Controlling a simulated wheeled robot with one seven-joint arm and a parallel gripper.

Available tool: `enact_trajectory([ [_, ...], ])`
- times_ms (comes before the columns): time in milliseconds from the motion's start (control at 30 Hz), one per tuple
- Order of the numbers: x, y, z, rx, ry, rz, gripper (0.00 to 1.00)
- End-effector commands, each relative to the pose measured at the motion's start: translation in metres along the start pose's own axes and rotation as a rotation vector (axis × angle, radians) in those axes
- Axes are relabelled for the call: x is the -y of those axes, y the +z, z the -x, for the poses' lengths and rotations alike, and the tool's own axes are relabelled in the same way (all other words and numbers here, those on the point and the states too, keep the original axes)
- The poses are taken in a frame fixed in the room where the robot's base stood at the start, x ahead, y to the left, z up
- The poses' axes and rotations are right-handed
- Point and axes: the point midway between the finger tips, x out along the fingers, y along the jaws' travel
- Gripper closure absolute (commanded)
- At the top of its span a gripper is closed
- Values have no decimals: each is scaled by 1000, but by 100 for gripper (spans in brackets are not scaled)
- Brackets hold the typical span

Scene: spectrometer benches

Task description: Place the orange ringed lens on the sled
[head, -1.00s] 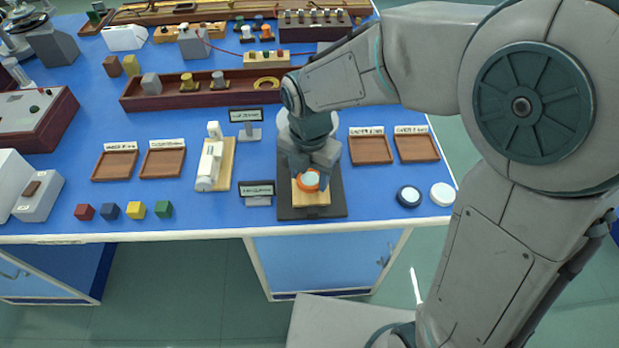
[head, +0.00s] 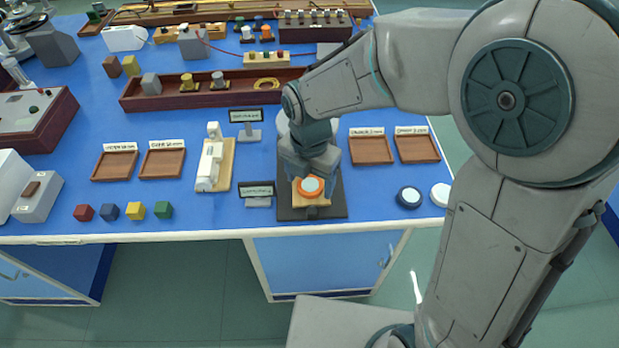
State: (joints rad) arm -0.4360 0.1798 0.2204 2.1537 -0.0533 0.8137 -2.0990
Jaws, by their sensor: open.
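The orange ringed lens (head: 310,187) has an orange rim and a pale centre. It sits on the light wooden sled (head: 312,200), which lies on a black base plate (head: 333,208) near the table's front edge. My gripper (head: 309,170) is open, just behind and above the lens. The lens appears clear of the fingers, though the fingertips are partly hidden by the gripper body.
Small sign stands (head: 257,193) and a white device on a wooden board (head: 227,165) are to the left. Brown trays (head: 371,150) stand behind.

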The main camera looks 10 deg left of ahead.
Motion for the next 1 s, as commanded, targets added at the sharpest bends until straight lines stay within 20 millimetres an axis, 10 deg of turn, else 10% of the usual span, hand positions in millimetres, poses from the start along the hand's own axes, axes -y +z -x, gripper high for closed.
enact_trajectory([
  [533, -1, 1, 104, 2, 4, -1, 29],
  [1000, 6, 3, 120, 5, 2, -63, 29],
])
